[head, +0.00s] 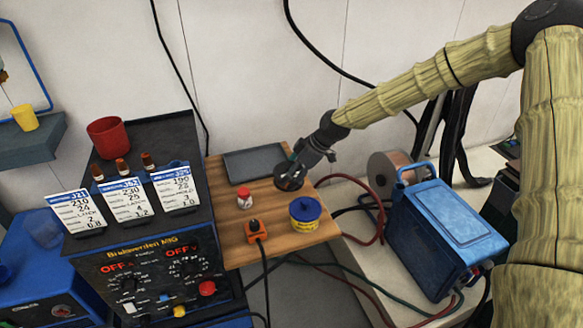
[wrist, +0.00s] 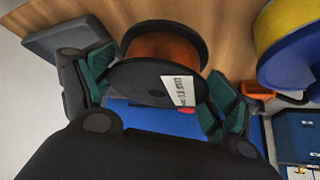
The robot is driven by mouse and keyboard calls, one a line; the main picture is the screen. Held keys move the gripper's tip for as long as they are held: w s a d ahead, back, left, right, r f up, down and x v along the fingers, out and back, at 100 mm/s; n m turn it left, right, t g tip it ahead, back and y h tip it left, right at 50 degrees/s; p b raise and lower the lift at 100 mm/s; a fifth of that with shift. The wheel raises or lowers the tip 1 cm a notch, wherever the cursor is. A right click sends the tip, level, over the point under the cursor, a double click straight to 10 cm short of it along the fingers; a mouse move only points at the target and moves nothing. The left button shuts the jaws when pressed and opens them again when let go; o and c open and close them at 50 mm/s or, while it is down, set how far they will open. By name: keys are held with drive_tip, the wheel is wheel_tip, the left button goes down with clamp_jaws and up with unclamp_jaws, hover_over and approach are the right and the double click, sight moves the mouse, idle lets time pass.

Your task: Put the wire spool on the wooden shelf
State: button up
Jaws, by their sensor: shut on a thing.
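The wire spool (wrist: 165,62) has black flanges, orange-brown wire and a white label, and it sits between the green fingertips in the wrist view. My gripper (wrist: 160,95) is shut on it. In the head view the dark spool (head: 289,181) is partly hidden by my gripper (head: 299,166), over the back right part of the wooden shelf (head: 226,206). I cannot tell whether the spool touches the wood.
On the shelf are a dark grey tray (head: 254,164) at the back, a small white-and-red jar (head: 244,198), an orange plug (head: 255,231) and a blue-lidded yellow tub (head: 304,214). A welding machine (head: 145,275) stands left. A blue box (head: 445,222) stands right.

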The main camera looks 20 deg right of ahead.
drive_tip(key=shift+f, duration=1.95)
drive_tip(key=shift+f, duration=0.1)
drive_tip(key=o, duration=1.7)
drive_tip(key=shift+f, duration=0.1)
drive_tip(key=p+v, duration=0.4)
drive_tip(key=v, duration=0.2)
drive_tip(key=shift+r+p, duration=0.35)
drive_tip(key=shift+r, duration=0.1)
drive_tip(key=shift+s+d+r, duration=0.25)
drive_tip(key=shift+d+r, duration=0.05)
